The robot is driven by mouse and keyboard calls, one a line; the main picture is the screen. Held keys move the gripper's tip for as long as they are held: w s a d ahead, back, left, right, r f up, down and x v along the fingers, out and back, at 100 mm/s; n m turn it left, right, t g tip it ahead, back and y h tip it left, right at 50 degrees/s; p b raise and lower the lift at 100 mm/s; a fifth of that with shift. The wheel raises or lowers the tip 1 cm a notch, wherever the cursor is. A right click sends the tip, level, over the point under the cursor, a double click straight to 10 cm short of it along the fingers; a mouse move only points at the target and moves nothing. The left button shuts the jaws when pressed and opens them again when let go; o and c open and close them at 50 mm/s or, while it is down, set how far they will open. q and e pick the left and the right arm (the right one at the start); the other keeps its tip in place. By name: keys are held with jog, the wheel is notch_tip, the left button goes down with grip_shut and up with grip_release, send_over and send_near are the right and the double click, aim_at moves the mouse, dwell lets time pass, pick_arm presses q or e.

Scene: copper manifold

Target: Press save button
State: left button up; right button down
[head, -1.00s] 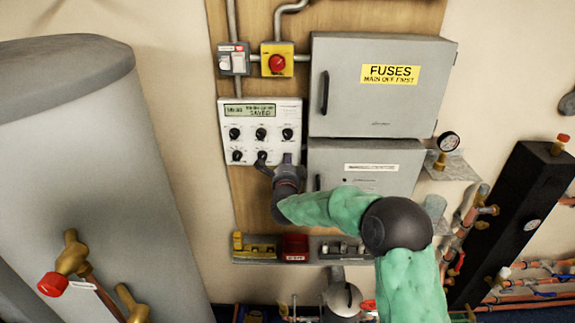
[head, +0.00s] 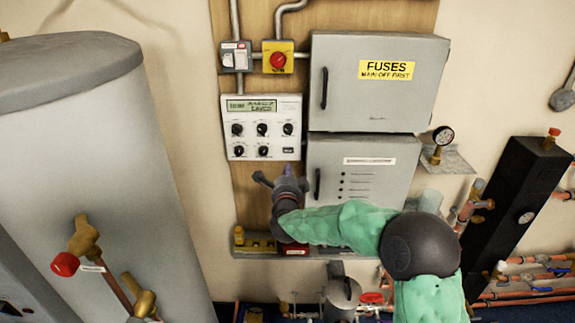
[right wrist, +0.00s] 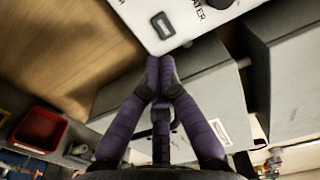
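The white control panel (head: 262,127) is on the wooden board, with several black knobs, a lit display (head: 251,105) whose lower line appears to read SAVED, and a small dark rectangular button (head: 288,150) at its lower right. I take this for the save button; its label is too small to read. In the right wrist view the button (right wrist: 155,25) shows up close. My right gripper (head: 287,172) is just below the panel, apart from the button. In the right wrist view its two purple fingers (right wrist: 159,68) meet at the tips with nothing between them. My left gripper is not in view.
A grey fuse cabinet (head: 340,95) and a lower grey box (head: 391,192) stand right of the panel. A red knob on a yellow box (head: 278,59) is above. A shelf (head: 242,252) runs below, with a red tray (right wrist: 38,130). A big grey tank (head: 95,170) is at left.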

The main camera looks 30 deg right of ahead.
jog(key=v, duration=0.5)
dwell(0.8)
jog(key=s+a+f+n+g+y, duration=0.25)
jog(key=a+f+n, duration=0.2)
jog(key=f, duration=0.55)
jog(key=s+a+f+n+g+y, duration=0.1)
jog(key=a+f+n+y, duration=0.3)
jog(key=f, duration=0.6)
jog(key=s+a+f+n+g+y, duration=0.15)
jog(key=a+f+n, duration=0.3)
jog(key=f, duration=0.55)
jog(key=s+a+f+n+g+y, duration=0.1)
jog(key=s+a+f+n+g, duration=0.2)
jog(key=s+f, duration=0.3)
jog(key=s+a+f+n+g+y, duration=0.2)
jog(key=s+a+f, duration=0.4)
jog(key=s, duration=0.5)
jog(key=s+a+f+n+g+y, duration=0.2)
jog(key=s+a+f+n+g, duration=0.1)
jog(key=s, duration=0.5)
notch_tip(320, 180, down, 3)
jog(key=shift+s+a+r+n+g, duration=0.1)
jog(key=shift+s+a+n+g, duration=0.3)
jog(key=shift+a+g, duration=0.55)
